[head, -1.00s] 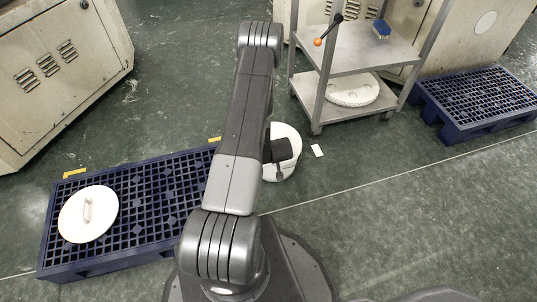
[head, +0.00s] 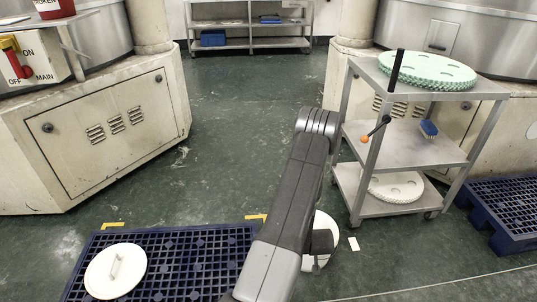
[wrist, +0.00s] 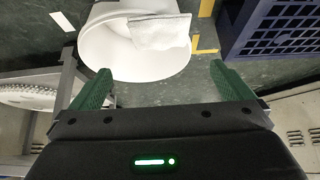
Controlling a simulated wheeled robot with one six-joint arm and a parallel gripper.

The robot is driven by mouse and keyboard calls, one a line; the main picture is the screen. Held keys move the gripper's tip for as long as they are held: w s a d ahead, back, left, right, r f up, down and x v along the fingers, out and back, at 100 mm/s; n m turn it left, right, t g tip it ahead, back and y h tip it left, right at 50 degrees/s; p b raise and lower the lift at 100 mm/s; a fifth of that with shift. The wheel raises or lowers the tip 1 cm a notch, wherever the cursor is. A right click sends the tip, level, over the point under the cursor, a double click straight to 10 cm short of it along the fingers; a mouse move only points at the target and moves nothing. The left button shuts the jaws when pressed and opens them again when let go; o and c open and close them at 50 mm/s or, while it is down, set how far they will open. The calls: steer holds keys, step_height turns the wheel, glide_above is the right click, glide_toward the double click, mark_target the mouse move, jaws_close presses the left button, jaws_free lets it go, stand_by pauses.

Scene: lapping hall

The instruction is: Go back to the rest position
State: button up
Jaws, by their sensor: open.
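My gripper (wrist: 159,68) shows in the wrist view with its two green fingers wide apart and nothing between them. It hangs above and beside a white bucket (wrist: 105,48), which has a white cloth (wrist: 160,32) at its rim or inside. In the head view my arm reaches away from me over the floor, and its far end hides part of the bucket (head: 330,222). The gripper's fingers cannot be made out there.
A blue pallet (head: 200,285) with a white lid (head: 115,272) lies at lower left. A grey trolley (head: 425,150) carrying pale discs stands right of my arm. Another blue pallet (head: 510,205) is at far right. A white card (head: 353,244) lies on the floor. Open floor stretches behind.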

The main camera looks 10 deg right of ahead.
steer(key=b+x, duration=0.3)
steer(key=x, duration=0.8)
steer(key=shift+s+f, duration=0.15)
steer(key=shift+f, duration=0.1)
steer(key=shift+r, duration=0.45)
steer(key=shift+f, duration=0.15)
